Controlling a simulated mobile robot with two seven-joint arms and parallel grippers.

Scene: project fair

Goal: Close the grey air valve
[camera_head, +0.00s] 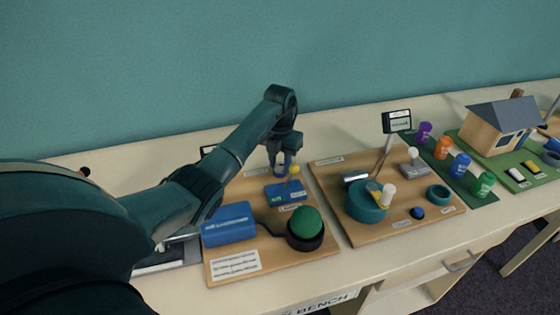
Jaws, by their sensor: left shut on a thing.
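The fingers partly hide the knob's stem. A grey block (414,168) with a white knob on top stands at the back of the right wooden board, apart from the gripper. I cannot tell from its label whether it is the grey air valve. My right gripper is not in view.
The left board (290,262) also holds a blue box (228,224) and a green dome (305,222). The right board (350,228) holds a teal drum (362,207) and a small display (397,121). Several coloured cans and a model house (500,130) stand further right.

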